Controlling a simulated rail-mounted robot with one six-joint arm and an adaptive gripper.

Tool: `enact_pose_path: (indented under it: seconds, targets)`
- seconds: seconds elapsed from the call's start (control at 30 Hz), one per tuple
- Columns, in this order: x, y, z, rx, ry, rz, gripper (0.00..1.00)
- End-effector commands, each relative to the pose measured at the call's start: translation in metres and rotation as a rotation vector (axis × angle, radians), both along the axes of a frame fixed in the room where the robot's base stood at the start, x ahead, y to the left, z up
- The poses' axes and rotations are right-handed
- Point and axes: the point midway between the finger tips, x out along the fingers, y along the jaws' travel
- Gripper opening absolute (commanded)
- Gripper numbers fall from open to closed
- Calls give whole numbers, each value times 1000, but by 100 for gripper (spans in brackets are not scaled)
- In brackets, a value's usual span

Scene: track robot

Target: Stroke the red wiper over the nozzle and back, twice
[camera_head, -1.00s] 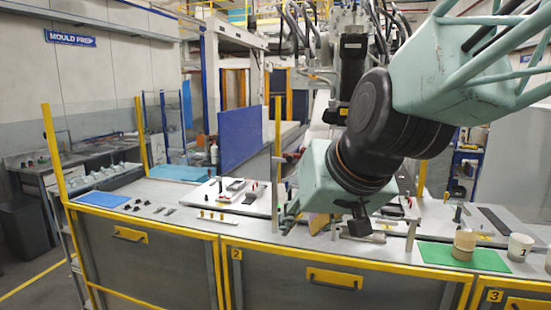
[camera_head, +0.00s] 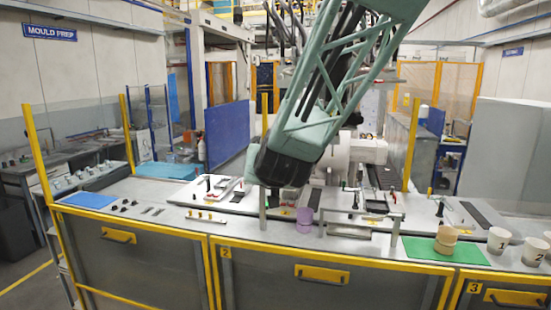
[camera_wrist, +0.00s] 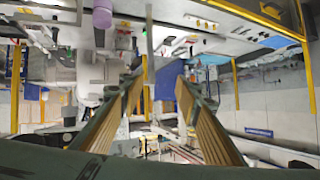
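My gripper (camera_wrist: 163,88) is open in the wrist view, its two tan-padded fingers wide apart with nothing between them. In the head view my arm hides the gripper. I cannot pick out the red wiper for sure: small red parts show on the white board (camera_head: 228,200) left of my arm and on the plates to the right, too small to name. The nozzle cannot be told apart with certainty either. The wrist view looks over the bench upside down, with small red and dark parts near its top.
A purple cup (camera_head: 304,220) stands on the bench beside a grey frame (camera_head: 362,213). A green mat (camera_head: 428,249) bears a tan cup (camera_head: 446,238); white numbered cups (camera_head: 498,239) stand to its right. A blue mat (camera_head: 89,199) lies far left. A blue panel (camera_head: 227,133) rises behind.

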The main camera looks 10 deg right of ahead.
Motion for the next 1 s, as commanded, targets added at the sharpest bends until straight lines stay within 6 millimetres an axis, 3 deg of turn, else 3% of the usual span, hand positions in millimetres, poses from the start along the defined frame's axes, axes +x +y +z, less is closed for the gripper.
enact_pose_path:
  seconds: [0.2, 0.5, 1.0]
  targets:
    - [39, -2, -3, -24, -72, -61, 31]
    - [80, -10, -8, -76, -172, -152, 31]
    - [118, -23, -23, -209, -329, -307, 31]
